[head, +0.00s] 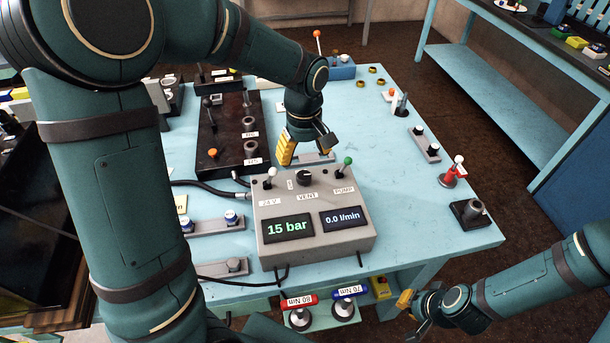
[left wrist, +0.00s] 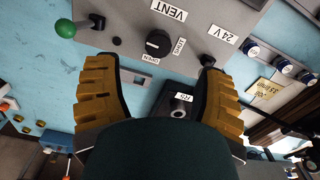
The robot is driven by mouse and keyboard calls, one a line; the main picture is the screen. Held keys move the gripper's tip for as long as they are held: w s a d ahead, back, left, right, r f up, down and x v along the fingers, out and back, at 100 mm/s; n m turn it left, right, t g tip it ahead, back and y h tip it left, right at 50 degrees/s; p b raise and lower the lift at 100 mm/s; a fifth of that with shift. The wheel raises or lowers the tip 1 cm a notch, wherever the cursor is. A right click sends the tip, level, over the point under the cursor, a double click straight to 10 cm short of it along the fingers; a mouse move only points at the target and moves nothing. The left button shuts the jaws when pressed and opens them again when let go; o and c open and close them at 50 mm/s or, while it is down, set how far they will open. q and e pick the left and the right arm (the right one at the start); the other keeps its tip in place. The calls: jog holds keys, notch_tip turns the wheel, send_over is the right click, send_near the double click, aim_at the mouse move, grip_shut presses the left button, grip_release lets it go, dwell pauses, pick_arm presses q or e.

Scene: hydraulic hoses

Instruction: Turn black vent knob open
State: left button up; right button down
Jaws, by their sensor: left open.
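The black vent knob (head: 304,177) sits on top of the grey control box (head: 270,228), behind its VENT label. In the left wrist view the knob (left wrist: 158,42) lies ahead of the fingertips, between their lines. Small labels sit beside it; one seems to read OPEN (left wrist: 147,59). A pale mark shows on the knob, but its exact setting is hard to read. My left gripper (head: 307,153) is open and empty, pointing down just behind the box, apart from the knob; its fingers also show in the wrist view (left wrist: 155,80). My right gripper (head: 408,315) looks open and empty off the table's front.
A white-tipped 24 V lever (head: 270,177) and a green-tipped pump lever (head: 345,167) flank the knob. The box displays read 15 bar and 0.0 l/min. A black valve block (head: 226,135) stands left. The table's right side has free room between small fittings.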

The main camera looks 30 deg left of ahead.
aim_at(304, 176)
pick_arm(q)
notch_tip(304, 176, down, 8)
jog(key=shift+w+f+b, duration=0.1)
jog(key=shift+b, duration=0.35)
jog(key=c, duration=1.2)
